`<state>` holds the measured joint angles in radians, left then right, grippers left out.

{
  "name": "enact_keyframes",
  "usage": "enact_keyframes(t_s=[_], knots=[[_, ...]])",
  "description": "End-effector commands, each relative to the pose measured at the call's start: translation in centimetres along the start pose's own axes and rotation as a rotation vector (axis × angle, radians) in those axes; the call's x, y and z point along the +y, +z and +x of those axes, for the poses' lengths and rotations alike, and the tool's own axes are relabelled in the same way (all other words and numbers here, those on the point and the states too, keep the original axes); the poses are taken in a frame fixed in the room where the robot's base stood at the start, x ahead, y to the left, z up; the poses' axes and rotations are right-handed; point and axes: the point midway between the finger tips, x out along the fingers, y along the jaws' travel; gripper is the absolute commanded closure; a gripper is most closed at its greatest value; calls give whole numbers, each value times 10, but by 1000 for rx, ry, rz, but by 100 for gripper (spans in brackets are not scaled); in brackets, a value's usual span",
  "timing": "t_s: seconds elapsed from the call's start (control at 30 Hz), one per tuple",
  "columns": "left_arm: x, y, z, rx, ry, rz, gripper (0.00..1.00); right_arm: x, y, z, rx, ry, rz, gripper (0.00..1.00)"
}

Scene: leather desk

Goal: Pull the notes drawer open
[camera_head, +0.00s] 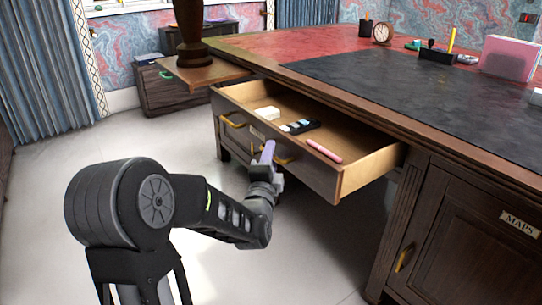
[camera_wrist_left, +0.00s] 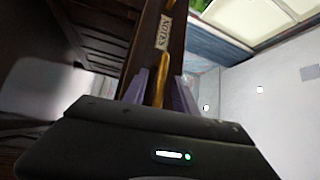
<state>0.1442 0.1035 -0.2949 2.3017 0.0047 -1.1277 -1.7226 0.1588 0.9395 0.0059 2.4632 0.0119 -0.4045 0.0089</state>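The notes drawer (camera_head: 312,165) is pulled well out from the desk, and its inside shows in the head view. Its NOTES label (camera_wrist_left: 163,32) shows in the left wrist view. The brass drawer handle (camera_head: 285,158) is on the front panel; it also shows in the left wrist view (camera_wrist_left: 158,85). My left gripper (camera_head: 267,153) is at the drawer front. Its purple fingers (camera_wrist_left: 159,90) lie on either side of the handle, close to it, and look closed on it. Part of the handle is hidden by the gripper. My right gripper is in neither view.
The drawer holds a white block (camera_head: 268,113), a dark tray with small items (camera_head: 300,127) and a pink stick (camera_head: 324,151). A MAPS cabinet door (camera_head: 480,235) is at the right. The pale floor (camera_head: 310,255) before the drawer is clear.

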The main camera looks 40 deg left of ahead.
Motion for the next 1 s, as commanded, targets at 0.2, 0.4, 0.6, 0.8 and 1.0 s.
enact_keyframes(t_s=[0.2, 0.4, 0.6, 0.8, 1.0], knots=[[-2, 0, -22, 0, 2, 0, 67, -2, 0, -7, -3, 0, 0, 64], [4, 1, -57, -1, -2, -2, 67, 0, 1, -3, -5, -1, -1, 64], [3, 1, -72, -1, -2, -2, 67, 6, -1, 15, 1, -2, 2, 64], [1, 0, -77, 1, 1, 0, 67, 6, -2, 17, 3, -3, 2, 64], [0, 0, -77, 0, 1, 0, 67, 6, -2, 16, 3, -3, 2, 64]])
